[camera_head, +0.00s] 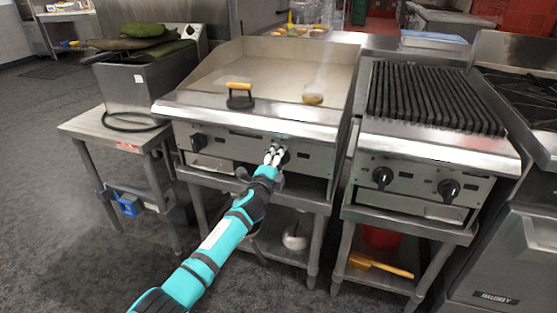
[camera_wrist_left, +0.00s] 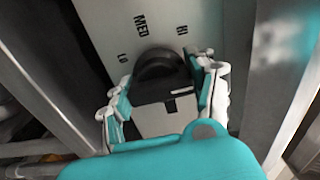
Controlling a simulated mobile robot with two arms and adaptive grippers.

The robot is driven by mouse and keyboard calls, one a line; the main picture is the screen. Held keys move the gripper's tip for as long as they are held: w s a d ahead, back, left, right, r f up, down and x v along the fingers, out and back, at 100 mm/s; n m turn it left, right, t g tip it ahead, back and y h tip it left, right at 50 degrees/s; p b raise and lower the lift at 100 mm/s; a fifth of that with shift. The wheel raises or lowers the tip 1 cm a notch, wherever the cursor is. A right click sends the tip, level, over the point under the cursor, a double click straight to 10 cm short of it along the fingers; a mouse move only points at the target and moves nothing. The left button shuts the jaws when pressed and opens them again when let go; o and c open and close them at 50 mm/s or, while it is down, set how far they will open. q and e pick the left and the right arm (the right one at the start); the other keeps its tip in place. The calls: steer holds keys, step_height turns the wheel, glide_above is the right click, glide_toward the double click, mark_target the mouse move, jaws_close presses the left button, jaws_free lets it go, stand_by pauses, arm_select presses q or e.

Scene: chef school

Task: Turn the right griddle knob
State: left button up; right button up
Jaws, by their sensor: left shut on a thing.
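The griddle (camera_head: 275,65) has a steel front with a black left knob (camera_head: 198,142) and a right knob (camera_head: 285,157). My left gripper (camera_head: 275,155) is at the right knob and partly covers it in the head view. In the left wrist view the black right knob (camera_wrist_left: 158,66) sits below printed LO, MED and HI marks. The white and teal fingers of my left gripper (camera_wrist_left: 163,95) are on both sides of it, shut on it. The exact finger contact is partly hidden. My right gripper is not in view.
A charbroiler (camera_head: 435,98) with two knobs stands close on the right. A steel side table (camera_head: 100,125) with a fryer-like box (camera_head: 145,80) stands on the left.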

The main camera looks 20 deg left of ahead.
arm_select(q)
steer(key=shift+f+m, duration=0.1)
steer(key=shift+m, duration=0.2)
stand_by(0.4)
steer(key=o, duration=1.2)
steer(key=shift+c, duration=0.2)
steer(key=s, duration=1.2)
steer(key=shift+a, duration=0.2)
